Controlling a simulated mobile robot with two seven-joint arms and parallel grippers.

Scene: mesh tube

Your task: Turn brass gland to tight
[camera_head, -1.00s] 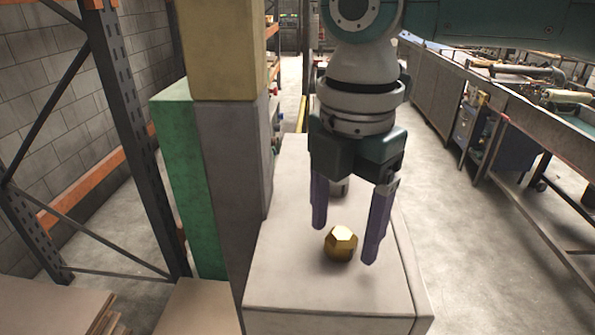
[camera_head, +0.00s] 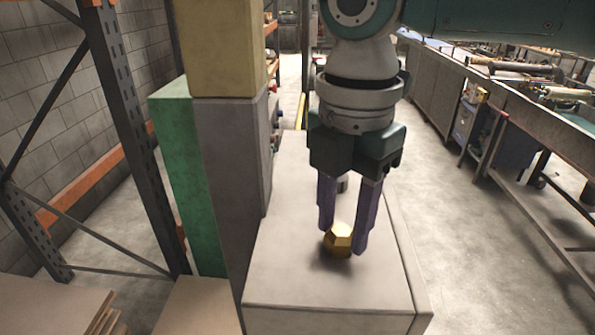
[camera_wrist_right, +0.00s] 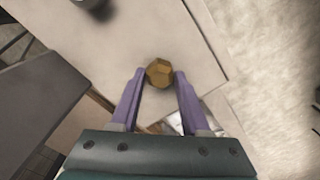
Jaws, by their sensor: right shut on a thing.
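The brass gland (camera_head: 338,239) is a faceted gold piece on the top of a pale block (camera_head: 290,280). In the head view my right gripper (camera_head: 343,242) comes down from above with one purple finger on each side of the gland. The fingers are shut on it. In the right wrist view the gland (camera_wrist_right: 159,73) sits between the tips of the right gripper (camera_wrist_right: 158,76). The gland's underside is hidden. My left gripper is in neither view.
A tall grey, yellow and green stack (camera_head: 230,170) rises just left of the pale block. A small dark round part (camera_head: 342,184) stands behind the gripper on the block. A long workbench (camera_head: 500,110) runs along the right, with open floor between.

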